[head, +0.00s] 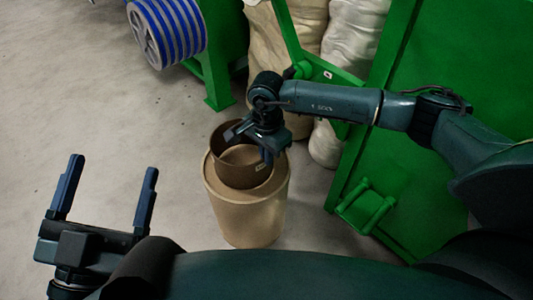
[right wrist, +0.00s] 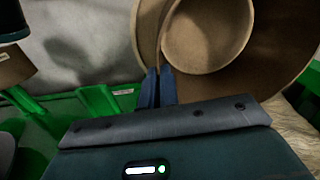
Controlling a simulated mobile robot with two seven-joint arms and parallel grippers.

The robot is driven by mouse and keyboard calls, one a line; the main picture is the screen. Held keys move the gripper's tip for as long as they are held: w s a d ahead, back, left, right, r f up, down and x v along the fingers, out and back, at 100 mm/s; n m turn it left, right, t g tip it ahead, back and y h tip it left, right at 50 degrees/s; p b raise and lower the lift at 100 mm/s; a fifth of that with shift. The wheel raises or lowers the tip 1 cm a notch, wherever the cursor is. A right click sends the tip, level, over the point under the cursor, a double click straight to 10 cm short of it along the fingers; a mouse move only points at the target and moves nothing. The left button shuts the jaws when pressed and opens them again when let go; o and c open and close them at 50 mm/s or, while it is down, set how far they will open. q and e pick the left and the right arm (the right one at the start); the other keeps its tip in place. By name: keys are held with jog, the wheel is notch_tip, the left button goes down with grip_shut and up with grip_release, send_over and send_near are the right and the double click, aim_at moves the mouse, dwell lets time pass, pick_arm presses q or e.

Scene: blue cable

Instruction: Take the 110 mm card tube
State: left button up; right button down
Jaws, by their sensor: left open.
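The card tube (head: 229,174) is a short, wide brown ring with a small pale label, at the top of a tan drum (head: 252,225) in the head view. I cannot tell whether it rests on the drum or hangs just above it. My right gripper (head: 250,142) is over the tube's far rim and partly hides it. In the right wrist view the two blue fingers (right wrist: 158,88) are close together at the wall of the tube (right wrist: 235,75), apparently with the wall between them. My left gripper (head: 110,185) is open and empty, over the floor at the left.
A green frame and panel (head: 440,90) stand at the right, with a green bracket (head: 366,207) low on it. Pale sacks (head: 345,50) stand behind the drum. A blue cable reel (head: 167,32) is at the upper left. The grey floor (head: 70,80) at left is clear.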

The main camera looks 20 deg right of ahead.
jog(key=shift+r+p, duration=0.45)
jog(key=shift+r, duration=0.2)
dwell(0.7)
jog(key=shift+r+p, duration=1.95)
jog(key=shift+r, duration=0.85)
